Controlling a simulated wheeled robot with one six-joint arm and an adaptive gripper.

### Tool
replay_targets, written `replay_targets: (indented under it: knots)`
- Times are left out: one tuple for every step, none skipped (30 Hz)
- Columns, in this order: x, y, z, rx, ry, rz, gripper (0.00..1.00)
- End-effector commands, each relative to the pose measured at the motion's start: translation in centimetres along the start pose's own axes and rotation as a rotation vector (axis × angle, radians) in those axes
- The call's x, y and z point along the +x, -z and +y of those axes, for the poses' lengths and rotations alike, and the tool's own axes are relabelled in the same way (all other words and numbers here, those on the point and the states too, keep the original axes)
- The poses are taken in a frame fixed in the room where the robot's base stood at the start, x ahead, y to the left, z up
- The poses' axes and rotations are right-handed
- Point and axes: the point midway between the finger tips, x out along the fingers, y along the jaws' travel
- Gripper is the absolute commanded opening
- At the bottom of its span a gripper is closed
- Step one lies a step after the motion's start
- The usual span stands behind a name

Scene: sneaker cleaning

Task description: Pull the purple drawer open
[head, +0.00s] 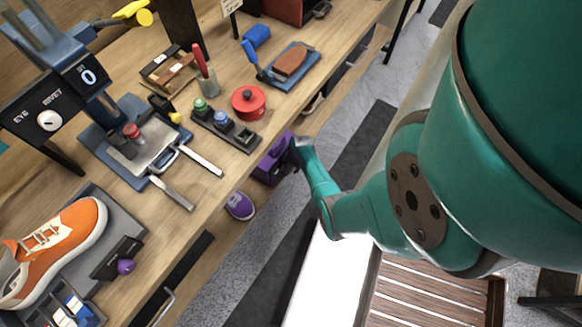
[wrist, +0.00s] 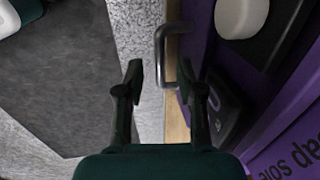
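I see gaps beside the bar and cannot tell any contact. In the head view my gripper (head: 298,150) is at the drawer's front, and the arm hides part of that front.
A slatted wooden bench (head: 430,300) is at the lower right. Grey floor lies in front of the drawer.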

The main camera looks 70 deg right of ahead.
Motion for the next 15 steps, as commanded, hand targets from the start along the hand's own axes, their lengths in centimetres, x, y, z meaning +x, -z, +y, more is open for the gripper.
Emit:
replay_targets:
  knots:
    - [0.5,0.0,0.0,0.000,-0.001,-0.001,0.37]
    - [0.7,0.0,-0.1,0.000,-0.001,-0.001,0.37]
    - [1.0,0.0,-0.1,0.000,0.000,0.000,0.37]
    - [1.1,0.1,-0.1,0.000,0.000,0.000,0.37]
    - [1.3,0.0,-0.1,0.000,0.000,0.000,0.37]
    - [1.5,0.0,0.0,-0.001,-0.001,0.000,0.37]
    - [1.6,0.0,0.0,-0.001,0.000,0.000,0.37]
    - [1.8,0.0,0.0,-0.001,0.000,0.000,0.37]
    - [1.9,0.0,0.0,-0.001,0.000,0.000,0.37]
    - [1.9,0.0,0.0,-0.001,0.000,0.001,0.37]
    - [1.9,0.0,0.0,-0.001,0.000,0.001,0.37]
    - [2.0,0.0,0.0,-0.001,0.000,0.001,0.37]
    - [2.0,0.0,0.0,-0.001,0.000,0.001,0.37]
    - [2.0,0.0,0.0,-0.001,0.000,0.001,0.37]
    - [2.0,0.0,0.0,-0.001,0.000,0.001,0.37]
